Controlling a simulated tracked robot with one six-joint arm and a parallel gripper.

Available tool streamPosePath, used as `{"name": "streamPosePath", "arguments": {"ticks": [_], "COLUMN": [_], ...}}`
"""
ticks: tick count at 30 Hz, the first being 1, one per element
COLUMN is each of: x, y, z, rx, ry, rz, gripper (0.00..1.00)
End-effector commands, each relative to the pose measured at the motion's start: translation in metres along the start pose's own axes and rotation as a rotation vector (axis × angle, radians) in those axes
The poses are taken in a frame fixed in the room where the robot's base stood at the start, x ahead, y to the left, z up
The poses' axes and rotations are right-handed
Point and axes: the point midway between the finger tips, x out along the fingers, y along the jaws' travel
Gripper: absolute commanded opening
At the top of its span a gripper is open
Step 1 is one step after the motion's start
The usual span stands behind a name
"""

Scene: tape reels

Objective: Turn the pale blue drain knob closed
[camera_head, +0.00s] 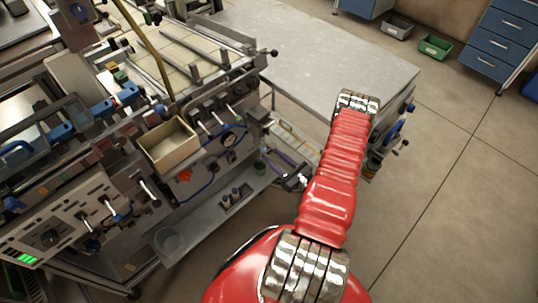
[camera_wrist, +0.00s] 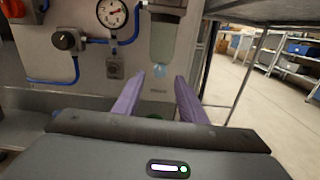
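The pale blue drain knob (camera_wrist: 160,70) is at the bottom of a clear filter bowl (camera_wrist: 165,42) on a grey panel in the wrist view. My gripper (camera_wrist: 159,77) has two purple fingers, spread apart with a clear gap. The knob shows between and just beyond the fingertips; I cannot tell the exact distance, and no contact shows. In the head view my gripper (camera_head: 280,163) is low beside the machine's front, at the end of my red arm. The knob cannot be made out there.
A pressure gauge (camera_wrist: 112,13), a black knob (camera_wrist: 65,40) and blue tubing are left of the bowl. A metal frame post (camera_wrist: 208,60) stands close to the right. Open floor lies to the right.

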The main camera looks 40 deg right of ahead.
Motion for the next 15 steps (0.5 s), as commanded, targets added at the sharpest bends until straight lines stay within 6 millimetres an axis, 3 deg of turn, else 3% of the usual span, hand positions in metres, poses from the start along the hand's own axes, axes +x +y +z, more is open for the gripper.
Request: {"name": "streamPosePath", "arguments": {"ticks": [6,15], "x": [0.023,0.03], "y": [0.001,0.0], "z": [0.0,0.0], "rx": [-0.001,0.0], "ry": [0.0,0.0], "rz": [0.002,0.001], "gripper": [0.38,0.38]}}
